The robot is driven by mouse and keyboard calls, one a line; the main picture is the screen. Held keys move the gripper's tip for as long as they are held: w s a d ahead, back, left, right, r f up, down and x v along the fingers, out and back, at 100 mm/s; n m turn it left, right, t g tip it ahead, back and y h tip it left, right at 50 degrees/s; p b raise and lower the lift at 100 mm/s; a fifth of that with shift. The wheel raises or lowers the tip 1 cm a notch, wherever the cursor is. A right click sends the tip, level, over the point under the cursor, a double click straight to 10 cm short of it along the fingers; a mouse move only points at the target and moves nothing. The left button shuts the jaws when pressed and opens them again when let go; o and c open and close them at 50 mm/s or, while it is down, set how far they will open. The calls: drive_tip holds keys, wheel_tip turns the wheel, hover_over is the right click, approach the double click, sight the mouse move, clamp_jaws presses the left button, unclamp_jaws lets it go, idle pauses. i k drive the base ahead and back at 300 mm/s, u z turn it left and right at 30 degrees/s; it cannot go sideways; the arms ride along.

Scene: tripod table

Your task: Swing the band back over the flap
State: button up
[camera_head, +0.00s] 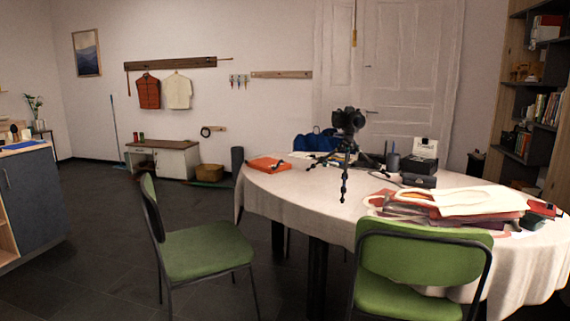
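No band or flap can be made out for sure at this distance. An orange flat item (268,164) lies near the left edge of the round table, with a small dark strip at its right end that I cannot identify. A black camera (348,119) stands on a small black tripod (345,160) on the table. A stack of folded cloth or bags (455,203) in red, cream and grey lies at the front right of the table; its details are unclear. My gripper is not in view.
The table has a white cloth (290,197). A green chair (200,250) stands at its left, and another green chair (420,260) stands in front. A black box (418,165) and a blue bag (316,140) are on the table's far side. Dark floor (110,225) is open at left.

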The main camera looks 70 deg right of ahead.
sight(273, 169)
drive_tip(key=z, duration=1.5)
drive_tip(key=i, duration=0.4)
drive_tip(key=z, duration=0.1)
